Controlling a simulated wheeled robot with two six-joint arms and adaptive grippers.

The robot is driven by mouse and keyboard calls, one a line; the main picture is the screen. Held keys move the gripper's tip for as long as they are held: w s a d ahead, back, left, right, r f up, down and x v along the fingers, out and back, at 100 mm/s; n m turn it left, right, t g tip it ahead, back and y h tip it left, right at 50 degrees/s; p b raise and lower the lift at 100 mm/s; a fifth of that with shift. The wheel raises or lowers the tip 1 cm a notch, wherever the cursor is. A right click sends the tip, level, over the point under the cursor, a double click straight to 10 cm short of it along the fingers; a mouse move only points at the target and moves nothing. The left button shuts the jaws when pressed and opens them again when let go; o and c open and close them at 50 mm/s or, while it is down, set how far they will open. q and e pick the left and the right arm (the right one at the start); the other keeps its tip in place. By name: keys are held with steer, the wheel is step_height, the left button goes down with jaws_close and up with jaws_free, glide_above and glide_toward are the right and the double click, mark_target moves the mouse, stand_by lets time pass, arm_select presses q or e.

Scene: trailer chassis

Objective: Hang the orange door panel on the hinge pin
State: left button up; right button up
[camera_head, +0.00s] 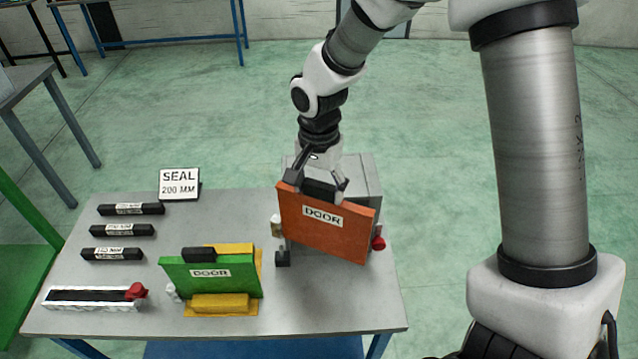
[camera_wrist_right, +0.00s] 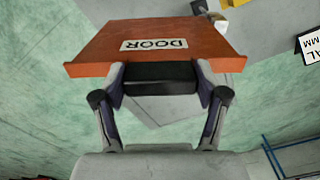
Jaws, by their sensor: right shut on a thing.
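The orange door panel (camera_head: 325,228), labelled DOOR, hangs tilted from my right gripper (camera_head: 319,184), which is shut on the black grip block along its top edge. The right wrist view also shows the panel (camera_wrist_right: 155,45) and the gripper (camera_wrist_right: 160,82) with a finger on each side of the block. Behind the panel stands a grey box-shaped chassis (camera_head: 362,172) on the table. A small white-and-tan fitting (camera_head: 277,227) shows at the panel's left edge; I cannot tell whether it is the hinge pin. A red knob (camera_head: 378,240) shows at its right. My left gripper is not in view.
A green door panel (camera_head: 212,275) sits in a yellow stand (camera_head: 222,304) on the grey table (camera_head: 330,312). Several black seal strips (camera_head: 122,231) lie at the left, with a white tray (camera_head: 60,304) and a SEAL sign (camera_head: 179,184).

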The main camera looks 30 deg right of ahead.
mark_target(319, 219)
steer(key=shift+f+b, duration=3.1)
steer(key=shift+f, duration=1.65)
steer(key=o, duration=1.9)
steer(key=shift+c, duration=0.2)
step_height(319, 219, up, 12)
steer(key=shift+s+r, duration=0.1)
